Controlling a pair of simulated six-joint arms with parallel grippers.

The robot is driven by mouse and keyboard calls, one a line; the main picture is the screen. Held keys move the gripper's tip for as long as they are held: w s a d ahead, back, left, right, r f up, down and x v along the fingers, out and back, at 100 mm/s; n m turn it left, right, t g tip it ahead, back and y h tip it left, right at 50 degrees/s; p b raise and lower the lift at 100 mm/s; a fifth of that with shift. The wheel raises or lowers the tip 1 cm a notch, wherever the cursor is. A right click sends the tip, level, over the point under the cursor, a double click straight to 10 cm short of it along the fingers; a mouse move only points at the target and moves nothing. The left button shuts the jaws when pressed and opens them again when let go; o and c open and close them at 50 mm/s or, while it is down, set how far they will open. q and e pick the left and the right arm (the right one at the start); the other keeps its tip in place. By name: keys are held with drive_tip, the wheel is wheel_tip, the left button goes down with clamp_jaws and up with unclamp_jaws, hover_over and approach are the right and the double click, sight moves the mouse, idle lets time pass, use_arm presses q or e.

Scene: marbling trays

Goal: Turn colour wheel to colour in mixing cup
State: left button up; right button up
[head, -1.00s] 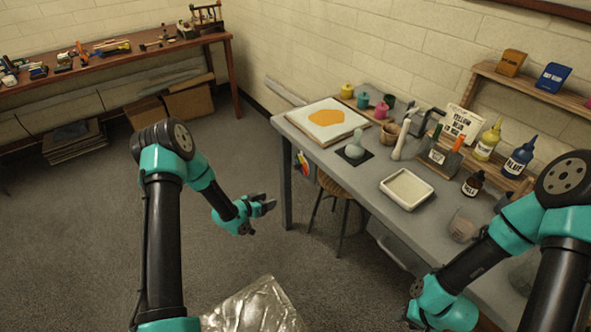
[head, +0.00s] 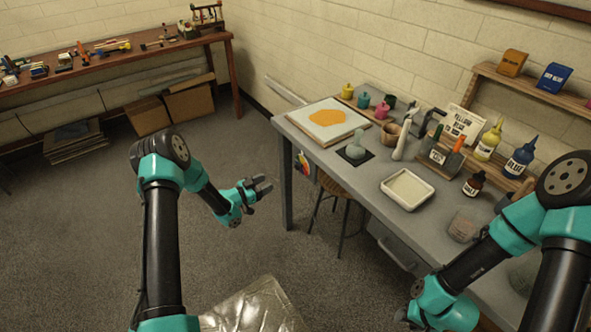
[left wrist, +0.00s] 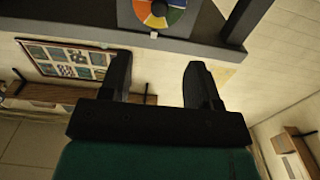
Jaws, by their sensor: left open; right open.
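The colour wheel (head: 303,163) hangs on the left end of the grey table, seen edge-on. In the left wrist view the wheel (left wrist: 148,14) shows several coloured segments, partly cut off at the top edge, with a small white mark beside its rim. My left gripper (head: 262,187) is open and empty, in the air left of the table and apart from the wheel. Its two dark fingers (left wrist: 165,85) show in the left wrist view. My right arm is over the table's front right; its fingers are not visible. I cannot tell which cup is the mixing cup.
A stool (head: 347,186) stands under the table.

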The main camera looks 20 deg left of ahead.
sight(296, 168)
use_arm(q)
drive_tip(key=x, duration=1.5)
drive_tip(key=shift+w+d, duration=0.1)
drive_tip(key=shift+c, duration=0.2)
drive_tip(key=c, duration=0.9)
drive_tip(key=shift+o, duration=0.2)
drive_tip(key=shift+n, duration=0.4)
drive_tip(key=n, duration=1.1)
